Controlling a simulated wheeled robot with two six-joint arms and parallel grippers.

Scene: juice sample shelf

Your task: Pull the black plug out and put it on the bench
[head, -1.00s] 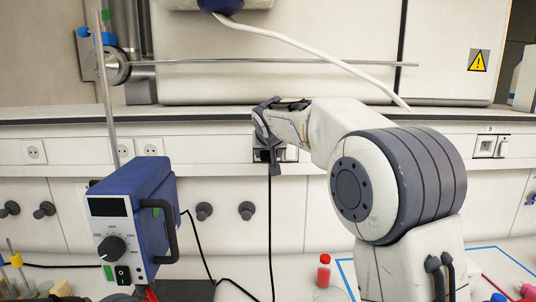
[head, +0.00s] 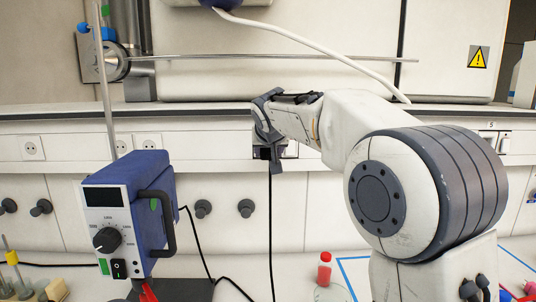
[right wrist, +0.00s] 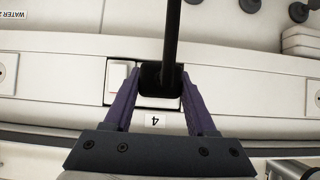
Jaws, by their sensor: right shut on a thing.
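The black plug (right wrist: 158,82) sits at the wall socket panel labelled 4 in the right wrist view, between my right gripper's purple-grey fingers (right wrist: 158,90). My right gripper (head: 266,135) is shut on it at the panel under the bench ledge in the head view. The plug is mostly hidden there, with a dark part (head: 264,154) showing below the fingers. Its black cord (head: 270,220) hangs straight down towards the bench (head: 320,265). I cannot tell whether the plug's pins are still in the socket. My left gripper is not in view.
A blue and white stirrer unit (head: 130,215) with a black handle stands at the left on the bench. Wall sockets (head: 33,147) and dark knobs (head: 204,208) line the wall.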

